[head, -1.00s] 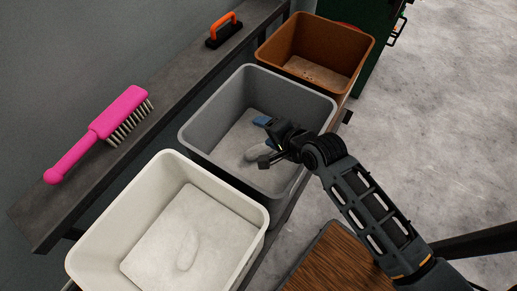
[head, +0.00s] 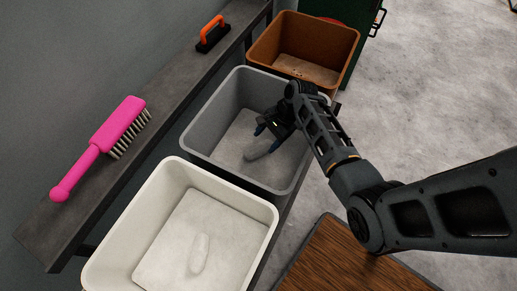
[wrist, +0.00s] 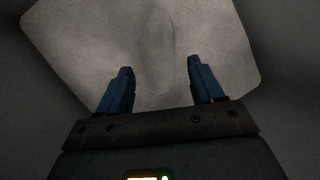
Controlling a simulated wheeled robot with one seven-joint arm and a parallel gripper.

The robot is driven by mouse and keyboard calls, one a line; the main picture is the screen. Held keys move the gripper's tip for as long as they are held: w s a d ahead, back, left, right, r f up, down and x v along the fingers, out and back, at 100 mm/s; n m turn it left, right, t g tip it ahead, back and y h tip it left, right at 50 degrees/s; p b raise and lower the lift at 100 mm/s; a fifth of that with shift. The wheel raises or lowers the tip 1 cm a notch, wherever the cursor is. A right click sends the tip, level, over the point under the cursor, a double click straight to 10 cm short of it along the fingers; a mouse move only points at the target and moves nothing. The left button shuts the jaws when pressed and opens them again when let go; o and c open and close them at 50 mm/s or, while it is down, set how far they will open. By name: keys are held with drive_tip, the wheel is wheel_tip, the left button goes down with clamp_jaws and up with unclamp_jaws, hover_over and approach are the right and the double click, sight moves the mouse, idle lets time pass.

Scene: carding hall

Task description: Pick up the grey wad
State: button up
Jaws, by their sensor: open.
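The grey wad (head: 257,150) is a small elongated lump on the pale floor of the grey bin (head: 196,138). In the wrist view the wad (wrist: 160,50) shows faintly, lengthwise, ahead of the fingertips and in line with the gap between them. My gripper (head: 268,139) is inside the grey bin, close to the wad, with its blue fingers apart. In the wrist view the gap of my gripper (wrist: 160,65) is empty. The exact height of the fingers above the wad is hard to tell.
A white bin (head: 258,213) with a pale wad (head: 200,253) stands in front. A brown bin (head: 348,50) stands behind. A pink brush (head: 112,130) and an orange-handled tool (head: 212,35) lie on the shelf at left. Grey bin walls surround my gripper.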

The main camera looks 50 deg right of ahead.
sight(262, 145)
drive_tip(key=x, duration=0.4)
drive_tip(key=shift+f, duration=0.15)
drive_tip(key=shift+s, duration=0.1)
drive_tip(key=c, duration=0.8)
